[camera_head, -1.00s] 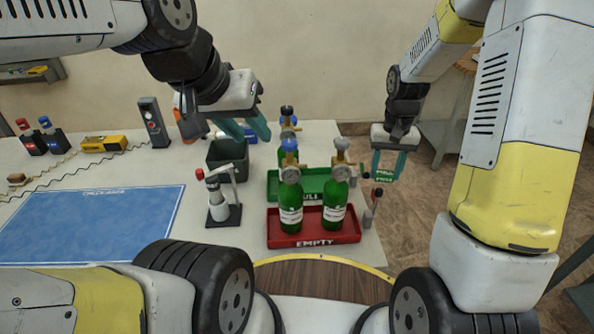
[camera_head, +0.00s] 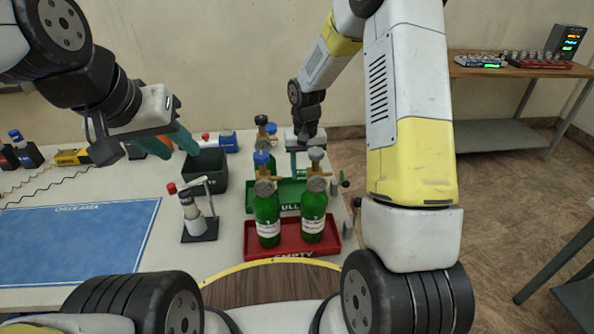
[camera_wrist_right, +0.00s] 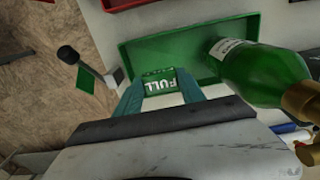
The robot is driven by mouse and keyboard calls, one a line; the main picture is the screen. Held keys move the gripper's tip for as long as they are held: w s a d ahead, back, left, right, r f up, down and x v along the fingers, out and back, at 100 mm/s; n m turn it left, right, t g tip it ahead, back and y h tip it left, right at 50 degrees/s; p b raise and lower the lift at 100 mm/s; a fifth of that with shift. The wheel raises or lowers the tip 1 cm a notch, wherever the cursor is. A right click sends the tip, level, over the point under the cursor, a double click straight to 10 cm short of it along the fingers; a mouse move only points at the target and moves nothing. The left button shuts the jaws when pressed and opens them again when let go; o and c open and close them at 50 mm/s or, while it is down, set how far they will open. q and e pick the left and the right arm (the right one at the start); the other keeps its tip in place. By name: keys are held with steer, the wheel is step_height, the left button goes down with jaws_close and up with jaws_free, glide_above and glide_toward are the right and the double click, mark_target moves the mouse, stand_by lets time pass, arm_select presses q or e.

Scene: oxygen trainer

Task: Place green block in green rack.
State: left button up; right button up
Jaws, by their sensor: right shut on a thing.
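The green block (camera_wrist_right: 160,84), marked FULL, is between the fingertips of my right gripper (camera_wrist_right: 162,90), which is shut on it. In the wrist view it appears over the green rack (camera_wrist_right: 185,40); I cannot tell whether it touches the rack. In the head view the green rack (camera_head: 288,194) is behind the red tray, and my right gripper (camera_head: 303,165) is at its far right part. The block is hidden there by cylinder tops. A green cylinder (camera_wrist_right: 262,72) stands in the rack beside the block. My left gripper (camera_head: 170,143) is open and empty above the table's back left.
Two green cylinders (camera_head: 267,220) stand in the red EMPTY tray (camera_head: 290,252) in front of the rack. A dark bin (camera_head: 207,172) and a small stand (camera_head: 198,222) are to the left. A blue mat (camera_head: 80,238) lies further left. The table's right edge is close.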

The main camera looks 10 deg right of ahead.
mark_target(305, 173)
steer(key=shift+f, duration=3.45)
steer(key=shift+f, duration=0.1)
steer(key=o, duration=1.3)
step_height(305, 173, up, 12)
steer(key=shift+r, duration=0.15)
steer(key=s+d+r+t, duration=0.1)
steer(key=s+r+t, duration=0.1)
steer(key=s+r, duration=0.5)
steer(key=s+d+r+t+y, duration=0.1)
steer(key=s+r+t, duration=0.1)
steer(key=s+r, duration=0.5)
steer(key=s+d+r+t+y, duration=0.1)
steer(key=s+r+t, duration=0.1)
steer(key=s+r, duration=0.5)
steer(key=shift+s+n, duration=0.3)
steer(key=shift+s, duration=1.3)
